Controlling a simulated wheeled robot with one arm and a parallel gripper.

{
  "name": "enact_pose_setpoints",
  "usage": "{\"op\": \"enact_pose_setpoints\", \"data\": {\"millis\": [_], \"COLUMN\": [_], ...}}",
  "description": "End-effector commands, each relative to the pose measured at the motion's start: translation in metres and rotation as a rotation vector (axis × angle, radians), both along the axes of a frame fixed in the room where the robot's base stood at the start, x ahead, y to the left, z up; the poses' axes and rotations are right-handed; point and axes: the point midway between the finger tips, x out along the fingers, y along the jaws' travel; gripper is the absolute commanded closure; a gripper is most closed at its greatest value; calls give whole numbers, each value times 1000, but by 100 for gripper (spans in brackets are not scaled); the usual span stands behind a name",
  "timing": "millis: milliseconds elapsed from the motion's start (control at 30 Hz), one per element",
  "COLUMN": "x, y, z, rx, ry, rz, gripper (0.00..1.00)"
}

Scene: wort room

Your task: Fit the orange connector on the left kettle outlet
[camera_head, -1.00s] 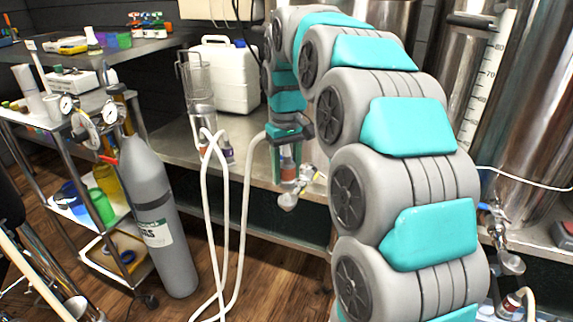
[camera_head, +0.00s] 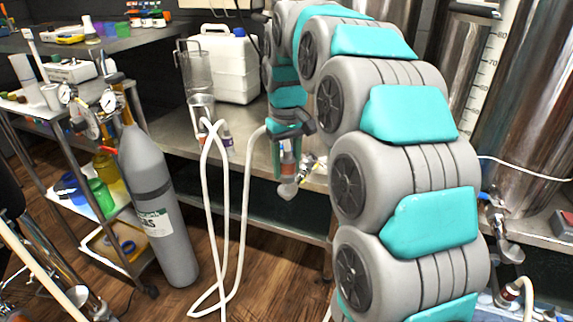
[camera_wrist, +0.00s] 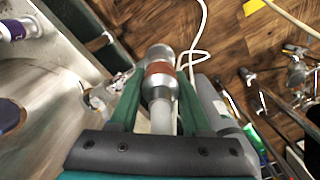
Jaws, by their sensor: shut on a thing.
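My gripper (camera_head: 287,172) is shut on the orange connector (camera_wrist: 159,72), a silver fitting with an orange-brown band. The connector sits between my two green fingers in the wrist view, with a pale stem or hose end toward my palm. In the head view its orange band (camera_head: 287,146) shows between the fingers. Silver valve parts (camera_wrist: 96,97) lie left of my left finger in the wrist view, beside the connector. I see no joint between them; the exact gap is unclear.
A steel bench (camera_head: 262,118) holds a white jug (camera_head: 228,72). Pale hoses (camera_head: 218,230) hang in front of it. A grey gas cylinder (camera_head: 158,205) and a trolley (camera_head: 118,262) stand left. Another valve (camera_head: 497,212) is right, under a steel kettle (camera_head: 535,125).

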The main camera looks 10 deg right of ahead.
Motion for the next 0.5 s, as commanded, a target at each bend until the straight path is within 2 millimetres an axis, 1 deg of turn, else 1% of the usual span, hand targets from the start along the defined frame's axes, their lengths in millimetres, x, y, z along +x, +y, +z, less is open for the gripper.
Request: {"op": "enact_pose_setpoints", "data": {"millis": [500], "x": [0], "y": [0], "z": [-8], "rx": [0], "ry": [0], "rz": [0], "gripper": [100]}}
